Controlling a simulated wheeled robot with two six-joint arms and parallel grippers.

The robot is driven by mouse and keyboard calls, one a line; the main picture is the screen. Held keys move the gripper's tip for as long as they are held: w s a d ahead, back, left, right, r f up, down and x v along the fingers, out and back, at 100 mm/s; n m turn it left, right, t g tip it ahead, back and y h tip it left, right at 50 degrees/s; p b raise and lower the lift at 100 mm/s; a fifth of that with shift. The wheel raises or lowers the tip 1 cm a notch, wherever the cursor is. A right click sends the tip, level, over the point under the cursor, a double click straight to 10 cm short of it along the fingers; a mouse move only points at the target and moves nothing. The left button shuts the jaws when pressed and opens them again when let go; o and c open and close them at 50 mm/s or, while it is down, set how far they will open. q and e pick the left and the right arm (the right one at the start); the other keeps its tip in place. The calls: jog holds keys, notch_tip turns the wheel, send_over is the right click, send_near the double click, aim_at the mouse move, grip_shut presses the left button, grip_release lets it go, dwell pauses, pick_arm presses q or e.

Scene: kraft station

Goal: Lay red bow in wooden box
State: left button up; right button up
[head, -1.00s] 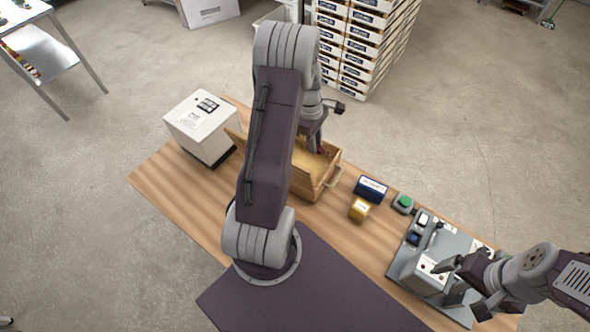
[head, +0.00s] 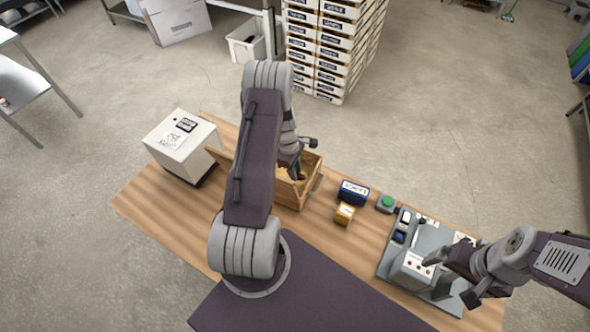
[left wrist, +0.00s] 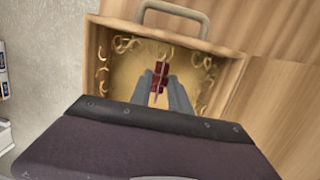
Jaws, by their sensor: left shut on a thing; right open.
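The wooden box (head: 292,192) stands open on the table, partly hidden behind my left arm in the head view. In the left wrist view the wooden box (left wrist: 232,70) shows a handle and curly filling along its inner sides. My left gripper (head: 299,172) reaches down into the box opening. In the left wrist view my left gripper (left wrist: 161,88) is shut on the red bow (left wrist: 160,72), which is over the box's inside. I cannot tell whether the bow touches the bottom. My right gripper (head: 447,277) is open and empty over the grey device at the right.
A white box (head: 182,147) stands on the wooden table (head: 160,205) at the left. Stacked crates (head: 330,45) stand on the floor behind.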

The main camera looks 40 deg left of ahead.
pick_arm(q)
jog(key=shift+f, duration=0.1)
jog(key=shift+f+b, duration=0.5)
jog(key=o, duration=0.9)
jog(key=shift+r, duration=0.15)
